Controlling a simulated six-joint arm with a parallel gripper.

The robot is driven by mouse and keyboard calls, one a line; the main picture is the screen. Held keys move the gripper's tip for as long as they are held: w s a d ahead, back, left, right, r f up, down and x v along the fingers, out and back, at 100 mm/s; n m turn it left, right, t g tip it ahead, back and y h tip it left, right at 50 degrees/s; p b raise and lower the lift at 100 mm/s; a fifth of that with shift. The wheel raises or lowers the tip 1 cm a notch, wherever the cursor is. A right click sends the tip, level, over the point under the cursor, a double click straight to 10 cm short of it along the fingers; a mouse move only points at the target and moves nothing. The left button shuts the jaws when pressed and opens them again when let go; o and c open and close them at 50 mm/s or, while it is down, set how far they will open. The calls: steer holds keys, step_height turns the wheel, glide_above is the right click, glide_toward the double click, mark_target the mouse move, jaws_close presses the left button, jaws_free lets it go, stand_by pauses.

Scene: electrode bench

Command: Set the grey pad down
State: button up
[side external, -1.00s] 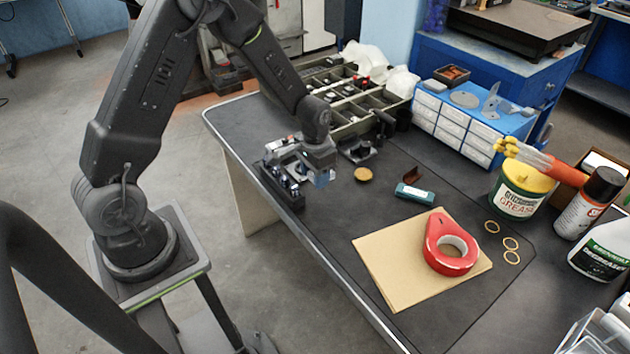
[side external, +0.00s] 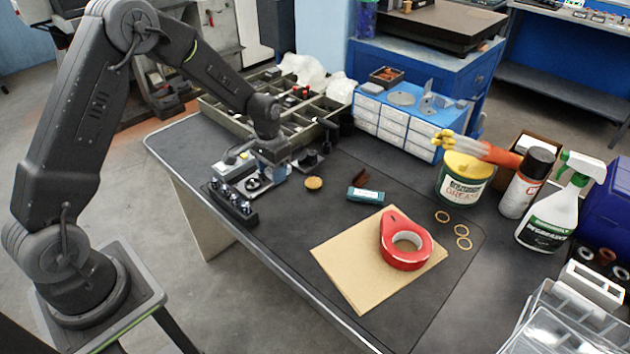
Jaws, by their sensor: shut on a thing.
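My gripper (side external: 271,177) points down over the left part of the dark bench mat, just left of a tan disc (side external: 313,183). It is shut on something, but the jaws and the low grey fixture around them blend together. I take the held thing to be the grey pad; its outline is too small and too covered to make out. A grey plate with a dark round part (side external: 253,183) lies beside the jaws. I cannot tell whether the held thing touches the surface below.
A black rack with several shiny knobs (side external: 232,203) stands close at the front left. A dark stand (side external: 308,160) is close behind right.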

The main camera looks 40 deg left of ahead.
steer(key=w+a+r, duration=0.2)
steer(key=w+a, duration=0.5)
steer(key=w, duration=0.2)
glide_above(323, 179)
step_height(323, 179, down, 6)
steer(key=shift+a+f, duration=0.1)
steer(key=shift+f, duration=2.15)
steer(key=shift+f, duration=0.2)
steer(key=o, duration=0.6)
